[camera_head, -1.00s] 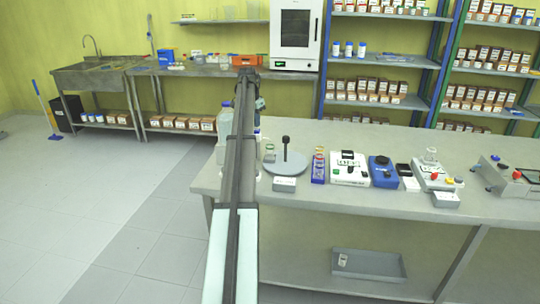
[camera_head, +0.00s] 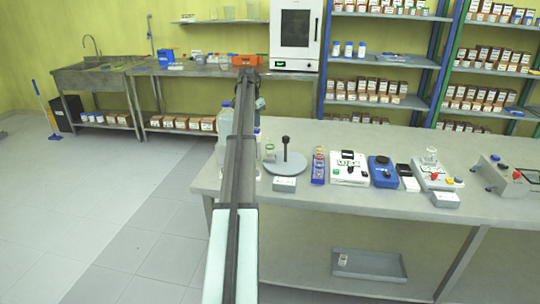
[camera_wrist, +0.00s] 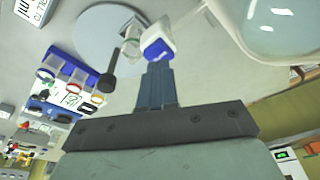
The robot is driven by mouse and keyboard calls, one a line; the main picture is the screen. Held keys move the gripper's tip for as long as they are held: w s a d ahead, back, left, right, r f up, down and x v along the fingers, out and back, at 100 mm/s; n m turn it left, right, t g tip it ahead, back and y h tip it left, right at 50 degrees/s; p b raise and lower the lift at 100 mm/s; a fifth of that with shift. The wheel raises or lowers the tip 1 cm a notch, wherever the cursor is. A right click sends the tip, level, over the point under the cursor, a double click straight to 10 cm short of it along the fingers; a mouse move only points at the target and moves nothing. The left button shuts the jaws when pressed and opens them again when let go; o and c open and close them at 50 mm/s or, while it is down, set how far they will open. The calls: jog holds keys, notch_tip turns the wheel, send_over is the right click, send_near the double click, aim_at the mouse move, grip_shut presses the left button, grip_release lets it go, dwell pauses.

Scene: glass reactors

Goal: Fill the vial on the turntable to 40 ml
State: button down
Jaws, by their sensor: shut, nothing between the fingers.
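The turntable is a pale grey disc (camera_head: 287,163) with a black-knobbed post (camera_head: 286,146) on the bench. A small clear vial (camera_head: 270,153) stands on its left side. The wrist view also shows the disc (camera_wrist: 92,32) and the vial (camera_wrist: 130,44) beside a white bottle top with a blue face (camera_wrist: 157,42). My gripper (camera_wrist: 158,68) is shut and empty, its tips close to that bottle top; I cannot tell if they touch. In the head view my arm hides most of the gripper. The liquid level in the vial cannot be read.
A large clear bottle (camera_wrist: 270,22) is close at the wrist view's upper right. Blue-capped bottles (camera_head: 224,121) stand by my arm. Right of the turntable are a blue vial rack (camera_head: 318,168), a white instrument (camera_head: 349,168) and a blue one (camera_head: 382,172).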

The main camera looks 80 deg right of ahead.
jog(key=shift+f, duration=0.2)
jog(key=shift+f, duration=0.75)
dwell(7.0)
